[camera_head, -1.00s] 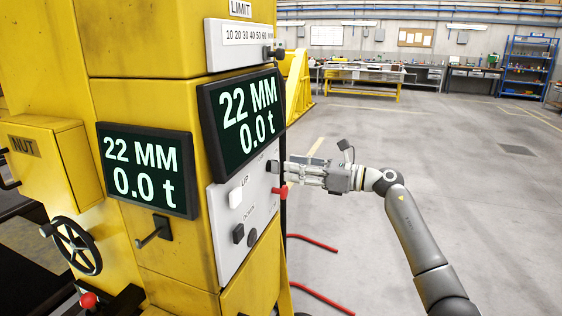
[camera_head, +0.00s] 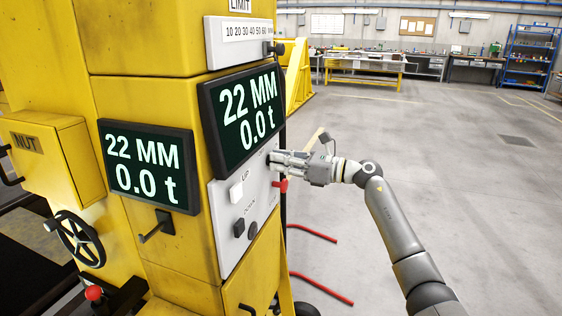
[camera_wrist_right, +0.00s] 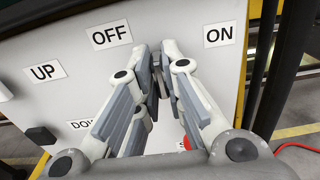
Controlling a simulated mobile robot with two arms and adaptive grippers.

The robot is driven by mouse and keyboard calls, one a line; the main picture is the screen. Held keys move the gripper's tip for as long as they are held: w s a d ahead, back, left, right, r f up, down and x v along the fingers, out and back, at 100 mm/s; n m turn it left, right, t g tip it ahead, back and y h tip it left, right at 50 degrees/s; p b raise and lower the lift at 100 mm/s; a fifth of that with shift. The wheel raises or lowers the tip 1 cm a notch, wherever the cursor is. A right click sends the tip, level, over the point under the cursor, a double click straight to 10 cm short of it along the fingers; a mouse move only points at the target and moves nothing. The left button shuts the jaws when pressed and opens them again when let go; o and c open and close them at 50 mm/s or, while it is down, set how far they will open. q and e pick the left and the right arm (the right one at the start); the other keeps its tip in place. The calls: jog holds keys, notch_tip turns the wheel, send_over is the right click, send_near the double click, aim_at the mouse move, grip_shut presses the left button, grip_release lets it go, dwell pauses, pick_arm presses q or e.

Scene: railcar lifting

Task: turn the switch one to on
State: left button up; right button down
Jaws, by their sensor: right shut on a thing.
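My right gripper (camera_head: 273,158) is at the upper right of the white control panel (camera_head: 226,215) on the yellow column. In the right wrist view its fingers (camera_wrist_right: 156,58) close together between the OFF label (camera_wrist_right: 112,35) and the ON label (camera_wrist_right: 219,34). They are shut on the black switch there, which the fingers almost wholly hide. Which way the switch points cannot be told. My left gripper is not in view.
A white UP button (camera_head: 236,193), a black button (camera_head: 239,228) and a red knob (camera_head: 281,185) are close by on the panel. A display (camera_head: 243,117) juts out above. Red hoses (camera_head: 318,288) lie on the floor; open floor is to the right.

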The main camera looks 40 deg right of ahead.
jog(key=shift+m, duration=0.3)
jog(key=shift+w+d+m+p, duration=0.1)
jog(key=shift+m+p, duration=0.55)
jog(key=shift+m, duration=2.15)
jog(key=shift+d+m+p, duration=0.1)
jog(key=shift+m+p, duration=0.55)
jog(key=shift+m, duration=2.15)
jog(key=c, duration=1.5)
grip_release()
jog(key=shift+c, duration=0.2)
jog(key=v, duration=1.2)
